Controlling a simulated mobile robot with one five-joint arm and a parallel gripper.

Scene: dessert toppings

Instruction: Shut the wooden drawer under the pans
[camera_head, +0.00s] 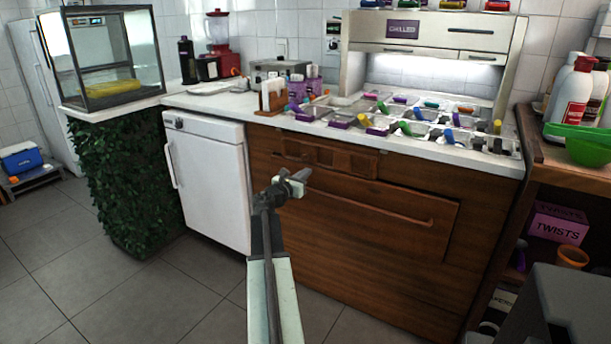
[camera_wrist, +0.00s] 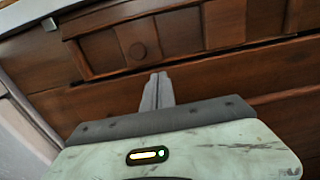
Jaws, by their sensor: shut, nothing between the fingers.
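The wooden drawer (camera_head: 400,236) is in the brown cabinet front below the counter with the pans (camera_head: 410,120). It has a broad front with a long horizontal wooden handle (camera_head: 375,208). I cannot tell from these views how far it stands out. My gripper (camera_head: 303,176) is in front of the drawer's upper left part, shut and empty. In the wrist view, the closed fingers (camera_wrist: 158,78) point at the wooden front, just below a panel with square recesses (camera_wrist: 138,45). Whether they touch the wood is unclear.
A white under-counter fridge (camera_head: 208,185) stands left of the cabinet. A wooden shelf (camera_head: 565,165) with bottles, a green bowl and a purple box is at the right. A grey block stands at the lower right.

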